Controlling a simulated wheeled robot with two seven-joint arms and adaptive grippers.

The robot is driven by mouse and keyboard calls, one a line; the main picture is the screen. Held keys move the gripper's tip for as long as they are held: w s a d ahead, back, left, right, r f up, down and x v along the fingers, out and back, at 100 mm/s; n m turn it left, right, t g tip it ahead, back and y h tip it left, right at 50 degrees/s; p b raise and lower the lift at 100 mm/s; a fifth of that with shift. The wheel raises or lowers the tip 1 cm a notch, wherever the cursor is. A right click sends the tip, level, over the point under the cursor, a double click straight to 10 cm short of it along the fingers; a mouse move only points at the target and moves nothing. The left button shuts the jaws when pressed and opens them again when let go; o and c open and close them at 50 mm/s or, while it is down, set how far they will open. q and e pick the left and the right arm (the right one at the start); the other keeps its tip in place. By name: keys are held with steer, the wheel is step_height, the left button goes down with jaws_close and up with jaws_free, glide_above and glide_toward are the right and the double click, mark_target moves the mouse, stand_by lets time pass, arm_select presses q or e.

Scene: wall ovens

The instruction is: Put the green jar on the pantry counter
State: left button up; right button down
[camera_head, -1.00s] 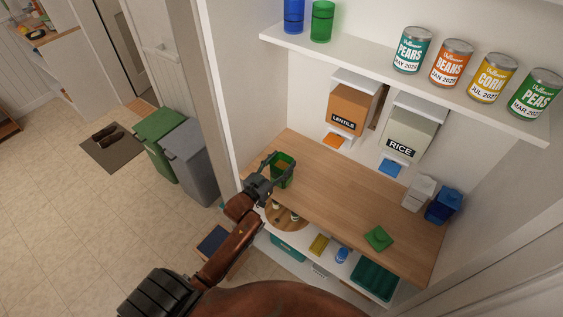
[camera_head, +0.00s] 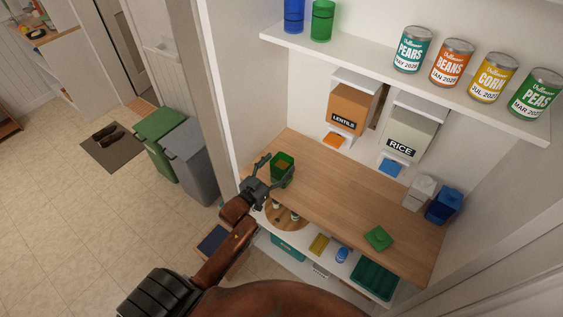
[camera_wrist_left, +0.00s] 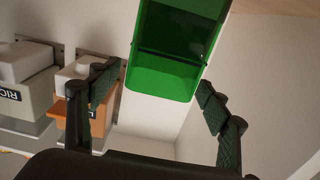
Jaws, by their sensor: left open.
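The green jar (camera_head: 282,166) is open-topped, with something orange-brown visible inside, and stands at the left end of the wooden pantry counter (camera_head: 335,195). A square green lid (camera_head: 378,238) lies apart on the counter, to the right. My left gripper (camera_head: 275,171) is open, its fingers spread at the near side of the jar. In the left wrist view the jar (camera_wrist_left: 172,60) shows beyond and between the open fingers (camera_wrist_left: 156,88), with gaps to both. My right gripper is not in view.
A white canister (camera_head: 419,193) and a blue canister (camera_head: 443,206) stand at the counter's right end. Lentils (camera_head: 352,109) and rice (camera_head: 408,132) dispensers hang above the back. Cans line the upper shelf (camera_head: 400,85). The middle of the counter is clear.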

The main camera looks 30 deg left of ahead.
arm_select(q)
steer(key=s, duration=0.9)
steer(key=shift+s+a, duration=0.35)
steer(key=shift+s, duration=0.05)
steer(key=s+a+f+g+y, duration=0.1)
steer(key=s+f+g, duration=0.15)
steer(key=f, duration=1.05)
steer(key=s+a+f+g, duration=0.1)
steer(key=a+f+g, duration=0.15)
steer(key=f, duration=1.05)
steer(key=s+d+f+g, duration=0.1)
steer(key=s+f+g, duration=0.1)
steer(key=s+f, duration=0.65)
steer(key=s+d+f+g, duration=0.1)
steer(key=s+f+g, duration=0.3)
steer(key=f, duration=0.8)
steer(key=s+d+f+g, duration=0.2)
steer(key=s+f, duration=0.3)
steer(key=s, duration=0.5)
steer(key=s+d+f+g, duration=0.2)
steer(key=s+f, duration=0.4)
steer(key=s, duration=0.4)
steer(key=s+d+f+g, duration=0.2)
steer(key=s+f, duration=0.4)
steer(key=s, duration=0.4)
steer(key=shift+s+d+f+m, duration=0.15)
steer(key=shift+s+f+m, duration=0.05)
steer(key=shift+f+m, duration=0.1)
